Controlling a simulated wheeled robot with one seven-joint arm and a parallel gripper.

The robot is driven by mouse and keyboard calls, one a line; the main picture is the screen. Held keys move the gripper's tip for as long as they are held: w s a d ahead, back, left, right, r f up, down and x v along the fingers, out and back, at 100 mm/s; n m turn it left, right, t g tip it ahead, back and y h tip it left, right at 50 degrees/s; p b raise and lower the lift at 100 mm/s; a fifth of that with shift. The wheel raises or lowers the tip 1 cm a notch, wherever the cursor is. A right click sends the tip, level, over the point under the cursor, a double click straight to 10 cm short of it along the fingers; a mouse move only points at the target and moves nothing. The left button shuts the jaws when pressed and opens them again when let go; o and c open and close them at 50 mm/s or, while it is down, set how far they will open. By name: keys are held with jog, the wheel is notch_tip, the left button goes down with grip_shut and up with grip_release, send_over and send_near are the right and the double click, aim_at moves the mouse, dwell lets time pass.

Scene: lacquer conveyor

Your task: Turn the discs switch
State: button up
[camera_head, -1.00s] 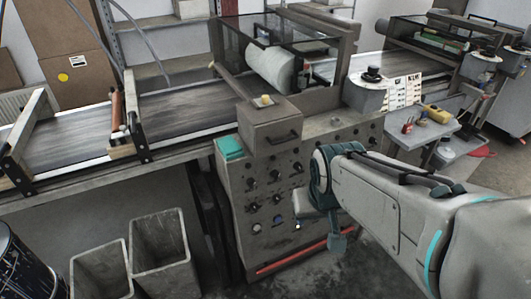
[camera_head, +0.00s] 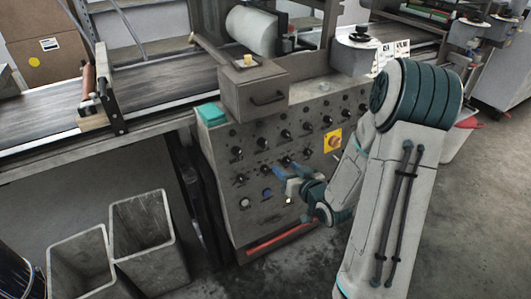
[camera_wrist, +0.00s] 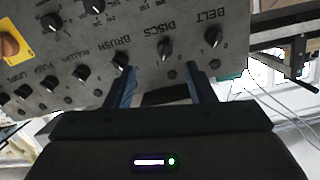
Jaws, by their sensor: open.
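The discs switch (camera_wrist: 167,48) is a black rotary knob with a light pointer mark, on the grey control panel (camera_wrist: 140,25). In the wrist view it sits upside down under the word DISCS, between the belt knob (camera_wrist: 213,37) and the brush knob (camera_wrist: 120,60). My gripper (camera_wrist: 160,72) is open and empty, its two blue fingers pointing at the panel on either side of the discs column. The knob shows just beyond the fingertips, apart from them. In the head view my gripper (camera_head: 284,172) is in front of the panel (camera_head: 225,175); its labels are unreadable there.
A drawer box (camera_head: 254,92) tops the panel's left part. Two grey bins (camera_head: 150,235) stand at lower left. The conveyor (camera_head: 150,85) runs behind. Floor at right is open.

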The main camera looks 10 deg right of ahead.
aim_at(263, 143)
jog(key=w+a, duration=0.1)
jog(key=w, duration=0.3)
jog(key=w+a+t, duration=0.1)
jog(key=w, duration=0.3)
jog(key=w+a+m+t+y, duration=0.1)
jog(key=w+a, duration=0.1)
jog(key=w, duration=0.2)
jog(key=shift+w+f, duration=0.2)
jog(key=shift+f, duration=0.05)
jog(key=shift+c, duration=0.2)
jog(key=c, duration=0.9)
